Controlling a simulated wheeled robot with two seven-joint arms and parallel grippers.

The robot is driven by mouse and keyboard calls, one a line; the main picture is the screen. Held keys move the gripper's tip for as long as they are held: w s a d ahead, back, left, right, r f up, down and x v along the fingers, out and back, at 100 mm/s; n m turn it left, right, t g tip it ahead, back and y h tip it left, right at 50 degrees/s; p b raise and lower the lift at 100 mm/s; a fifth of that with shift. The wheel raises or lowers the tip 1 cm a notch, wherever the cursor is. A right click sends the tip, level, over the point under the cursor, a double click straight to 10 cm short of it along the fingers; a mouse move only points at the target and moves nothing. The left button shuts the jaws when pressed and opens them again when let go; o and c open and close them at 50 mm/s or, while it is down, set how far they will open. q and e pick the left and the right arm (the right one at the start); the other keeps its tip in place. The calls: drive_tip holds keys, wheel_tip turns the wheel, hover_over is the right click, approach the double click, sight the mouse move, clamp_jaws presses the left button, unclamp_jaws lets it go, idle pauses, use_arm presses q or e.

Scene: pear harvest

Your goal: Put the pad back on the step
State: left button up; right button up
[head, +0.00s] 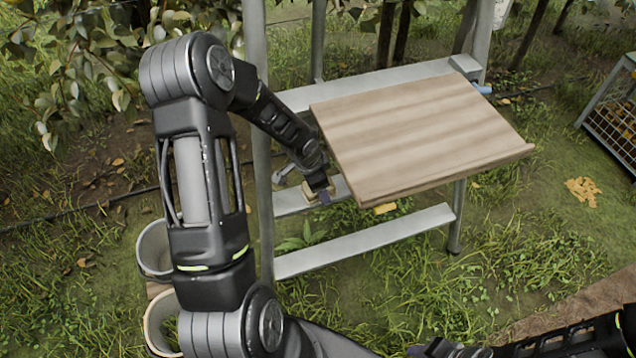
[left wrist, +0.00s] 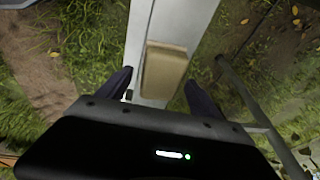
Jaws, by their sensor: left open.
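The pad is a tan block (left wrist: 165,72) lying on a grey metal step (left wrist: 143,30) in the left wrist view. In the head view a small tan part of the pad (head: 309,192) shows by my left gripper (head: 319,191), on the middle step (head: 288,202) of the ladder-like stand. My left gripper, also in the left wrist view (left wrist: 160,92), is open, with one dark finger on each side of the pad's near end. I cannot tell whether the fingers touch it. My right gripper (head: 440,349) is at the bottom edge, partly cut off; its jaws are unclear.
A tilted wooden board (head: 415,130) overhangs the step and hides part of it. A lower step (head: 365,240) runs below. A small yellow piece (head: 384,208) shows under the board's edge. Two pale buckets (head: 156,250) stand at left, a wire crate (head: 612,120) at right.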

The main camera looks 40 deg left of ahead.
use_arm(q)
drive_tip(key=p+v, duration=0.1)
drive_tip(key=v, duration=0.4)
drive_tip(key=shift+r, duration=0.2)
drive_tip(key=s, duration=1.2)
drive_tip(key=shift+a+f, duration=0.15)
drive_tip(key=shift+f, duration=0.15)
drive_tip(key=d+f+n+h, duration=0.2)
drive_tip(key=d+f, duration=0.2)
drive_tip(key=d, duration=0.5)
drive_tip(key=d+f+n+h, duration=0.15)
drive_tip(key=d+f, duration=0.25)
drive_tip(key=d, duration=0.6)
drive_tip(key=s+d+f+n+g, duration=0.2)
drive_tip(key=s+d+f+n, duration=0.2)
drive_tip(key=s+d, duration=0.3)
drive_tip(key=d+f, duration=0.1)
drive_tip(key=d, duration=0.3)
drive_tip(key=shift+s+f+n, duration=0.15)
drive_tip(key=shift+f+n, duration=0.2)
drive_tip(key=shift+f, duration=0.05)
